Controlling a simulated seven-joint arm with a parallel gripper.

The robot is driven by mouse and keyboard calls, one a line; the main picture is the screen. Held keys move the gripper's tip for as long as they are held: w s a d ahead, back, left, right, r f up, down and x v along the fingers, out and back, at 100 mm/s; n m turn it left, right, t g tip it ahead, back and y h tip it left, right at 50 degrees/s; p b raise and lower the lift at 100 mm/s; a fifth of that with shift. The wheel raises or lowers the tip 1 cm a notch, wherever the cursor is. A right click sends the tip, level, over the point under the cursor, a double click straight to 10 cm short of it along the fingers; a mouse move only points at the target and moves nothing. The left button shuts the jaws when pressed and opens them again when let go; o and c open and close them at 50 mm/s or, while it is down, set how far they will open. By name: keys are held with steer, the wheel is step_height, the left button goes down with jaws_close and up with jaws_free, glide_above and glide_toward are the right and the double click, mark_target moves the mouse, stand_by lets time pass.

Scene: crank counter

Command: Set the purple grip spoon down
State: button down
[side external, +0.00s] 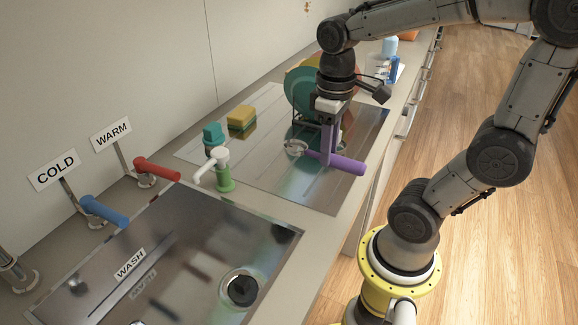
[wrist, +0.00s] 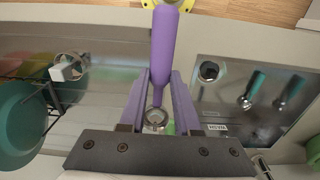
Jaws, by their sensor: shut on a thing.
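The purple grip spoon has a thick purple handle (side external: 347,165) and a round metal head (side external: 294,147). My gripper (side external: 326,158) points down and is shut on the spoon near where the handle meets the neck. The spoon lies roughly level, low over the steel drainboard (side external: 270,185); I cannot tell whether it touches. In the wrist view, the handle (wrist: 165,48) runs away from my gripper (wrist: 160,88) toward the top, and the metal head (wrist: 156,118) shows between the fingers.
Coloured plates (side external: 303,90) stand in a rack behind my gripper. A yellow-green sponge (side external: 241,118) and a green bottle with a white top (side external: 222,172) are to the left. The steel sink area (side external: 190,250) is in front, with red (side external: 157,168) and blue (side external: 104,210) tap handles.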

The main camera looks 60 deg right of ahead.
mark_target(305, 144)
steer(key=w+f, duration=0.1)
steer(key=w, duration=0.1)
steer(key=w+d+f, duration=0.1)
steer(key=w, duration=0.1)
steer(key=w+f, duration=0.1)
steer(key=w, duration=0.1)
steer(key=shift+d, duration=0.15)
steer(key=w+f, duration=0.2)
steer(key=f, duration=0.1)
steer(key=w+f, duration=0.1)
steer(key=shift+w+d+f, duration=0.25)
steer(key=shift+w+d, duration=0.05)
steer(key=shift+d, duration=0.1)
steer(key=shift+w+f, duration=0.2)
steer(key=shift+f, duration=0.8)
steer(key=shift+w+f, duration=0.15)
steer(key=shift+f, duration=0.8)
steer(key=shift+f, duration=0.2)
steer(key=c, duration=0.6)
jaws_free()
